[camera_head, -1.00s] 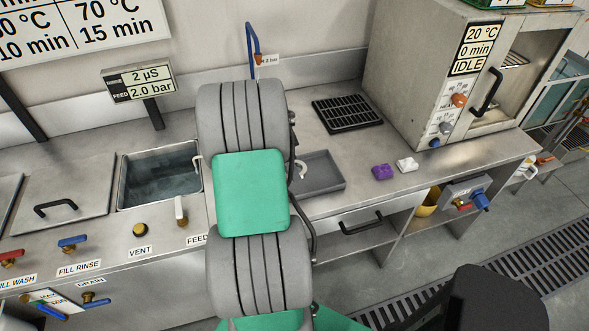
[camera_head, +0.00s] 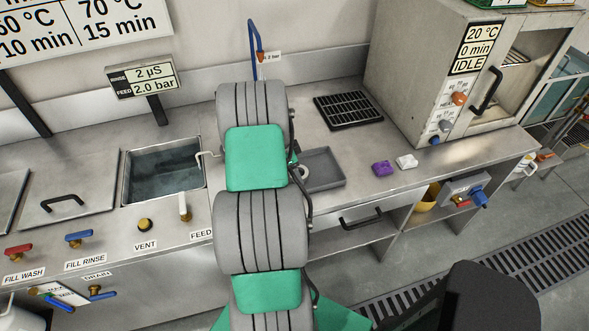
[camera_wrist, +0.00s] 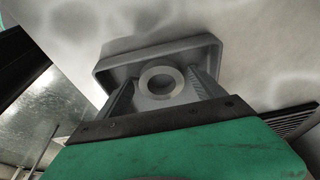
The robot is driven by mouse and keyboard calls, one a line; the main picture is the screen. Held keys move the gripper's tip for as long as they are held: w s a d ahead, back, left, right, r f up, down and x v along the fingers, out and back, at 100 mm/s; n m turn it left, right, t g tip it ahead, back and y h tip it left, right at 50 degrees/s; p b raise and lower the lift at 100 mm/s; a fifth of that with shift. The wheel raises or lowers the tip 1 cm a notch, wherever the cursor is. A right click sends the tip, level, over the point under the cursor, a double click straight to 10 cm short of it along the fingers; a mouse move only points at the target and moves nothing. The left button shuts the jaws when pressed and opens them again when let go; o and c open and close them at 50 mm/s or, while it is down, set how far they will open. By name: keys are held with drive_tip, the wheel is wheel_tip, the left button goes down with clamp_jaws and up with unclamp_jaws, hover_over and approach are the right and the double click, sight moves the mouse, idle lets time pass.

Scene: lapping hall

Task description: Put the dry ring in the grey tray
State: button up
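The pale ring (camera_wrist: 162,82) lies flat in the grey tray (camera_wrist: 105,68), with its hole facing the wrist camera. My gripper (camera_wrist: 162,80) is over the tray, its two fingers apart on either side of the ring, with a narrow gap showing at each side. In the head view the tray (camera_head: 331,174) sits on the steel counter, and part of the ring (camera_head: 305,171) shows at its left side beside my arm. My arm hides the tray's left part and the fingers in that view. Whether the ring is dry cannot be told.
A water-filled basin (camera_head: 162,178) is left of my arm. A black grate (camera_head: 347,111) lies behind the tray.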

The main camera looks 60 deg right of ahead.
drive_tip(key=shift+o, duration=0.5)
drive_tip(key=shift+r, duration=0.2)
drive_tip(key=shift+w+r, duration=0.15)
drive_tip(key=shift+r, duration=0.1)
drive_tip(key=b+v, duration=0.3)
drive_tip(key=v, duration=0.8)
drive_tip(key=w+a+r+n+t, duration=0.1)
drive_tip(key=w+a+r+n, duration=0.4)
drive_tip(key=w+a, duration=0.3)
drive_tip(key=w+a+r+n+t, duration=0.2)
drive_tip(key=a+n, duration=0.3)
drive_tip(key=a, duration=0.4)
drive_tip(key=w+a+r+n+t, duration=0.1)
drive_tip(key=a+r+n, duration=0.3)
drive_tip(key=a, duration=0.5)
drive_tip(key=s+a+n+t+y, duration=0.1)
drive_tip(key=s+a+n, duration=0.1)
drive_tip(key=a+n, duration=0.4)
drive_tip(key=s+a+f+n+t+y, duration=0.1)
drive_tip(key=s+a+n, duration=0.2)
drive_tip(key=a+n, duration=0.4)
drive_tip(key=a, duration=0.6)
drive_tip(key=shift+s, duration=0.2)
